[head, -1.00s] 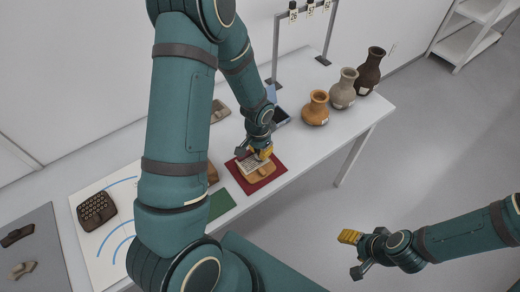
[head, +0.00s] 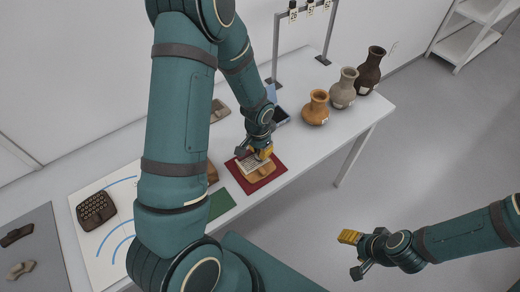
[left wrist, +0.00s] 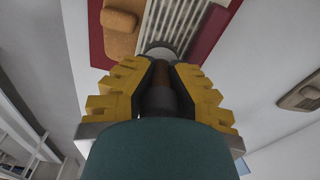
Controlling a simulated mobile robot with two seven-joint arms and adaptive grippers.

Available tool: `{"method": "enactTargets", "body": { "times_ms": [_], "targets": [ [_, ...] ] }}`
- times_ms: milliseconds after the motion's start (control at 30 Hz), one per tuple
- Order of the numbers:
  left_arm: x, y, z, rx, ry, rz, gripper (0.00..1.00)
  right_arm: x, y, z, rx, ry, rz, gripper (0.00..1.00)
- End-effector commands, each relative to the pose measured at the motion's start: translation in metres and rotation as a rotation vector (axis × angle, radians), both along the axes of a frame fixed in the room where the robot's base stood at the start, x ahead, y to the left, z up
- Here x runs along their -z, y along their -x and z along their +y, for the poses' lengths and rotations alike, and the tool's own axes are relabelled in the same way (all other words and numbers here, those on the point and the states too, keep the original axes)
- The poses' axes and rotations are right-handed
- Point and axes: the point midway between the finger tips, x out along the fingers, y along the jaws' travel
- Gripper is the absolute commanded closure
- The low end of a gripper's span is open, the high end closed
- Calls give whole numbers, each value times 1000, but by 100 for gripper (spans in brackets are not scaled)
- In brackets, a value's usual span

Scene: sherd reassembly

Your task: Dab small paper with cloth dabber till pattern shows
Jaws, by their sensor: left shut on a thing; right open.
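My left gripper (head: 262,153) is shut on the dark handle of the cloth dabber (left wrist: 165,88), over the red mat (head: 262,187). In the left wrist view the dabber's pale round head (left wrist: 160,47) is at the small paper (left wrist: 180,18); I cannot tell whether it touches. The paper is whitish with darker stripes and also shows in the head view (head: 244,165). An orange-brown block (head: 262,173) lies beside the paper, also on the mat, and it shows in the left wrist view (left wrist: 118,32). My right gripper (head: 352,254) is open and empty, off the table.
Three vases, orange (head: 316,108), grey (head: 343,88) and dark brown (head: 370,70), stand at the table's right end. A tag rack (head: 276,50) stands behind. A green mat (head: 212,207) and a white sheet with blue arcs (head: 92,243) lie left. A dark studded piece (head: 96,209) rests there.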

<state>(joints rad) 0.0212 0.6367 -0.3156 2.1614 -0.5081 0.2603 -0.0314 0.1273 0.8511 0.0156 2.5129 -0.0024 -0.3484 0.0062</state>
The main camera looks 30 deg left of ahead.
Motion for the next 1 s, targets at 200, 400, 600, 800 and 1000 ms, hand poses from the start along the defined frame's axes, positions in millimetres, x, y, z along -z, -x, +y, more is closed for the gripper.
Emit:
{"method": "enactTargets", "body": {
  "times_ms": [200, 400, 600, 800, 1000],
  "targets": [
    [1, 1, 0, 0, 0, 3, 100, 0, 0, 0, 0, 0, 0, 42],
    [1, 1, 0, 0, 0, 3, 100, 0, 0, 0, 0, 0, 0, 42],
    [-10, 1, 0, 0, 0, 2, 100, -8, 0, 0, 0, 0, 0, 42],
    [-25, 0, 0, 0, 0, 0, 100, -19, 0, 0, 0, 0, 0, 42],
    [-40, 0, 0, 0, 0, 0, 100, -29, 0, 0, 0, 0, 0, 42]
  ]
}}
